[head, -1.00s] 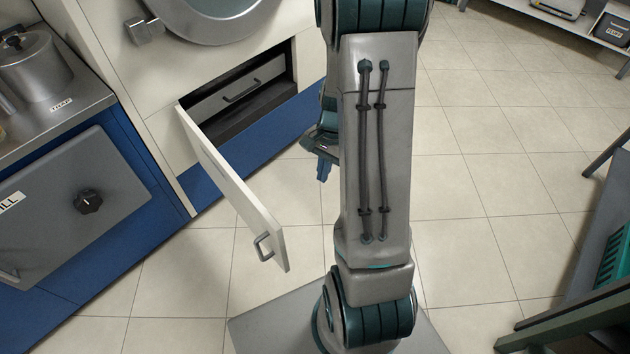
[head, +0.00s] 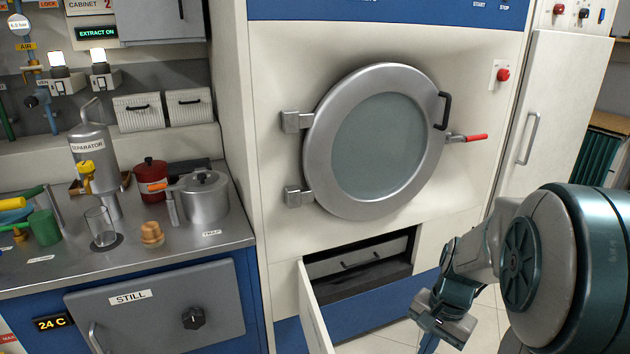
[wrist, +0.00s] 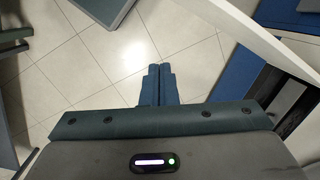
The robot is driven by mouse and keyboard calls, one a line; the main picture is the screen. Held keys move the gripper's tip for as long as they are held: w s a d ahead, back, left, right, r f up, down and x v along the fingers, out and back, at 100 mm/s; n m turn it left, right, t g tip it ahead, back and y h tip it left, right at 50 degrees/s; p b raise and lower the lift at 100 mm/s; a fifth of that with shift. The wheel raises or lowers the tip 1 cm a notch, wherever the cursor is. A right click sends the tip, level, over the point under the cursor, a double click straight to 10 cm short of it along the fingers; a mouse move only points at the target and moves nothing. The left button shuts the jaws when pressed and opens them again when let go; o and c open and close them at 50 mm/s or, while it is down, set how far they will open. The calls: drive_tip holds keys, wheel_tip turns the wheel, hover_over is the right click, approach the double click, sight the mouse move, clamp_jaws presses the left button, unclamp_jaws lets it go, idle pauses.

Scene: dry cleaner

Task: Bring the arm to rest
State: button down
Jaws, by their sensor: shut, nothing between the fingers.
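My gripper (wrist: 158,72) shows in the wrist view with its two blue fingers together and nothing between them. It points down over the tiled floor. In the head view my arm fills the lower right, with the wrist low in front of the machine; the fingers are mostly cut off at the bottom edge. The open white door (head: 312,318) of the low compartment stands to the left of my wrist. It also shows at the upper right of the wrist view (wrist: 265,40), close to the gripper but apart from the fingers.
The machine's round door (head: 318,150) is closed above the open compartment, which holds a grey drawer (head: 355,258). A steel counter (head: 215,240) at left carries a separator, pots and a glass beaker. A tall white cabinet (head: 550,110) stands at right. Tiled floor is clear below the gripper.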

drive_tip(key=s+a+r+n+t+h+p, duration=0.1)
drive_tip(key=s+a+r+n+p, duration=0.3)
drive_tip(key=r, duration=0.5)
drive_tip(key=s+a+r+n+t+p, duration=0.2)
drive_tip(key=s+a+r+n+p, duration=0.1)
drive_tip(key=r, duration=0.6)
drive_tip(key=shift+s+a+r+n+h+p, duration=0.4)
drive_tip(key=shift+s+n+p, duration=0.4)
drive_tip(key=shift+s+p, duration=0.1)
drive_tip(key=c, duration=1.7)
unclamp_jaws()
drive_tip(key=shift+c, duration=0.2)
drive_tip(key=shift+d, duration=0.15)
